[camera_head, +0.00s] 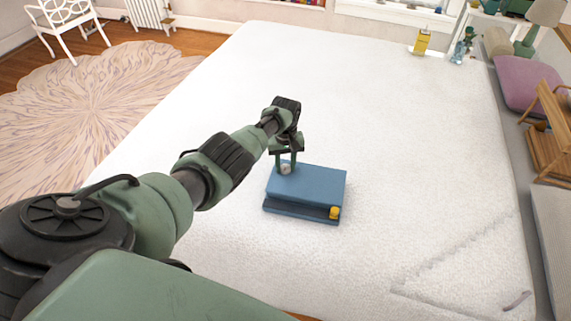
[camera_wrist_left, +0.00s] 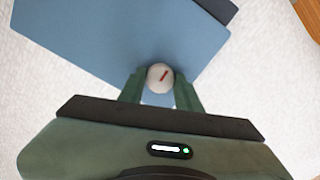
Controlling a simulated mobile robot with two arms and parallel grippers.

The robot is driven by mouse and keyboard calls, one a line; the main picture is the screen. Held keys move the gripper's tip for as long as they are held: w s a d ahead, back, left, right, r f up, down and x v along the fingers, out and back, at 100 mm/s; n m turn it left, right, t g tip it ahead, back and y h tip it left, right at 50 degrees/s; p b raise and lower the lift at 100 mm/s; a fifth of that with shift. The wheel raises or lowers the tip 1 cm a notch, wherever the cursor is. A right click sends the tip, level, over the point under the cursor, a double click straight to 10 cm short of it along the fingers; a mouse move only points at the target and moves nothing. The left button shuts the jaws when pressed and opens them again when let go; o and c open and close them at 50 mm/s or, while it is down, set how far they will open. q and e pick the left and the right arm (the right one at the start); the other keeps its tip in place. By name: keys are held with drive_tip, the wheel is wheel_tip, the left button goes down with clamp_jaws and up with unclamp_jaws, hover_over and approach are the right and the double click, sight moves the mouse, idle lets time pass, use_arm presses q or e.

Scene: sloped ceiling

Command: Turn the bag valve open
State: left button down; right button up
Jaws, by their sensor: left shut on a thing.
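A blue, box-shaped bag (camera_head: 312,183) lies on the white bed in the head view. Its blue top also fills much of the left wrist view (camera_wrist_left: 110,40). A small round white valve (camera_head: 286,169) sits near the left edge of its top. In the left wrist view the valve (camera_wrist_left: 160,76) shows a short red mark, slanted up to the right. My left gripper (camera_head: 285,168) points down from above with its fingers shut around the valve, one on each side; they also show in the left wrist view (camera_wrist_left: 160,90). My right gripper is not in view.
A yellow knob (camera_head: 334,213) sits at the bag's front right corner. The white bed (camera_head: 420,150) is clear around the bag. A yellow bottle (camera_head: 422,41) stands at the far edge, and a wooden rack (camera_head: 548,135) is at the right.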

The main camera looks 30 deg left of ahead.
sight(286, 167)
use_arm(q)
drive_tip(key=shift+r, duration=0.1)
drive_tip(key=c, duration=1)
unclamp_jaws()
drive_tip(key=shift+o, duration=0.2)
drive_tip(key=shift+r, duration=0.25)
drive_tip(key=shift+r+p, duration=0.95)
drive_tip(key=shift+r, duration=2.65)
